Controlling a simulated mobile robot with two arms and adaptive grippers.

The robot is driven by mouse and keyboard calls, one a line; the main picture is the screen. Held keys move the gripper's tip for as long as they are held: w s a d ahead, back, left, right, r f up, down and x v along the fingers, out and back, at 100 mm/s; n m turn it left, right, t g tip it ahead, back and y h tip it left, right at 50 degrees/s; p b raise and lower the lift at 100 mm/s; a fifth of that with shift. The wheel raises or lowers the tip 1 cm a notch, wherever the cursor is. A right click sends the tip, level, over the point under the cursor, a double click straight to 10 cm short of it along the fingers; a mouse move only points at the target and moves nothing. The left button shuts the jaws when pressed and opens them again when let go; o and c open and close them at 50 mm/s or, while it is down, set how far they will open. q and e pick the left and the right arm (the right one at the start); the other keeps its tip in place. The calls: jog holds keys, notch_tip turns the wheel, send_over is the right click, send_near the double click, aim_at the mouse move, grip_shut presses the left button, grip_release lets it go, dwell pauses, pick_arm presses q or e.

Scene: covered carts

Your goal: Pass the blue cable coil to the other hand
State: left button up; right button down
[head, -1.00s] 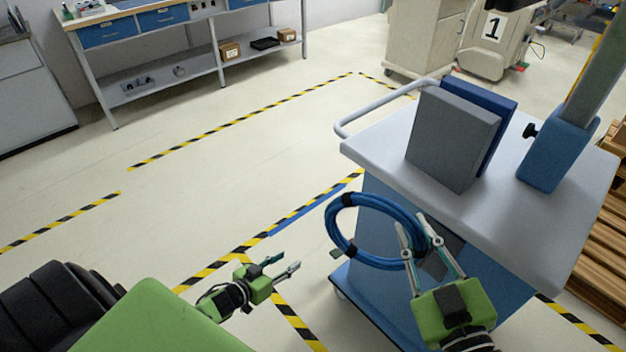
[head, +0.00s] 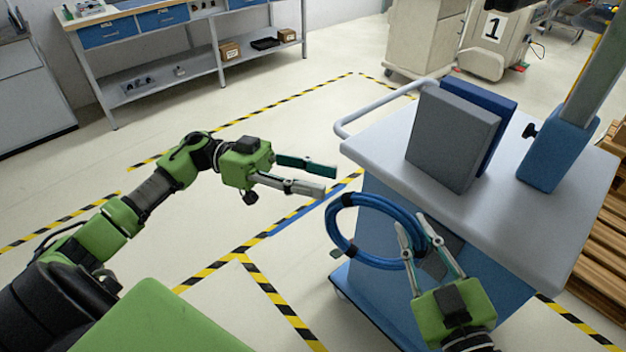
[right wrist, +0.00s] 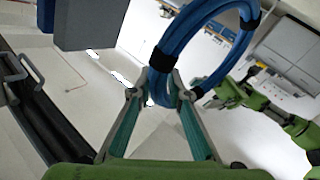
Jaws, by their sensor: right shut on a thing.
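The blue cable coil (head: 345,244) is a ring with black ties, held upright in the air in front of the cart. My right gripper (head: 418,246) is shut on its right side. In the right wrist view the coil (right wrist: 184,48) rises from between the fingertips of that gripper (right wrist: 165,96). My left gripper (head: 331,181) is open and empty. It is up and to the left of the coil in the head view, its fingers pointing right, apart from the coil. Part of the left arm also shows at the right of the right wrist view.
A cart (head: 372,148) with a grey top and blue side stands close behind the coil. A grey binder-like box (head: 452,138) and a blue one (head: 498,110) stand on it. Open floor with striped tape (head: 250,118) lies to the left. A workbench (head: 130,12) is at the back.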

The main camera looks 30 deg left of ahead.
aim_at(368, 199)
jog(key=shift+r, duration=0.1)
pick_arm(q)
jog(key=shift+m+g, duration=0.3)
jog(key=shift+g, duration=0.2)
jog(key=d, duration=1.2)
jog(key=shift+d+r, duration=0.2)
jog(key=shift+r, duration=0.1)
grip_shut()
pick_arm(e)
jog(key=c, duration=1.8)
grip_release()
jog(key=shift+c, duration=0.2)
